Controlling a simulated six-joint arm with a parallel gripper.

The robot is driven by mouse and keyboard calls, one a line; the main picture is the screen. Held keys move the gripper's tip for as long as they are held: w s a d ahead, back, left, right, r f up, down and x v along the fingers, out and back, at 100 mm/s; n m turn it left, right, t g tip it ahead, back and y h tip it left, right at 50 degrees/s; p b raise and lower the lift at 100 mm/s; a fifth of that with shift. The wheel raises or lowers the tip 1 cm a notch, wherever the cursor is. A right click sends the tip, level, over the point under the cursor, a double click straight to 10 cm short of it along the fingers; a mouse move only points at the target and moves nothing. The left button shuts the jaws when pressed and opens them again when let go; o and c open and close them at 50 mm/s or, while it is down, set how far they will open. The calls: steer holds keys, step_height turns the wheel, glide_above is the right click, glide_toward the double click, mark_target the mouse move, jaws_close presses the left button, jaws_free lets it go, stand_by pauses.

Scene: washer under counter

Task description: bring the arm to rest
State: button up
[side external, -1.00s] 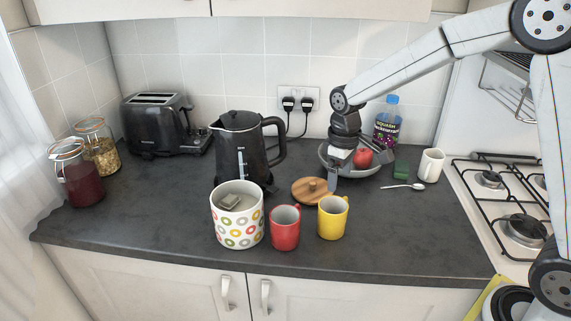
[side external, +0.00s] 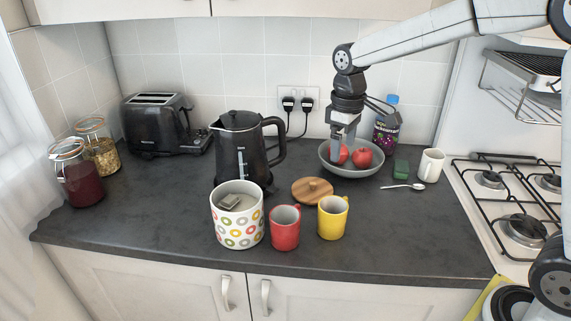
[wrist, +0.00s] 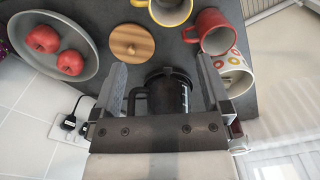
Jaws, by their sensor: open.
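My gripper (side external: 340,148) hangs over the left part of the grey bowl (side external: 352,172) in the side external view, fingers pointing down. In the wrist view my gripper (wrist: 160,88) has its two fingers wide apart with nothing held between them. The black kettle (wrist: 170,98) shows beyond and between the fingers there. The bowl holds red apples (side external: 362,157); in the side view my fingers partly cover one of them. I cannot tell from the side view how high the fingertips are above the bowl.
Near my gripper are the kettle (side external: 240,155), a round wooden lid (side external: 312,190), a patterned canister (side external: 238,230), a red mug (side external: 285,235), a yellow mug (side external: 333,222) and a bottle (side external: 387,128). A white mug (side external: 431,165), spoon (side external: 403,187) and hob (side external: 515,215) are at right.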

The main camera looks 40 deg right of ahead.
steer(key=shift+s+f, duration=0.1)
stand_by(0.3)
steer(key=s+a+f+m+t, duration=0.1)
steer(key=s+f+m+t, duration=0.1)
steer(key=s+f, duration=1)
steer(key=shift+s+a+m+t, duration=0.15)
steer(key=shift+s+m+t, duration=0.15)
steer(key=shift+s+m, duration=0.7)
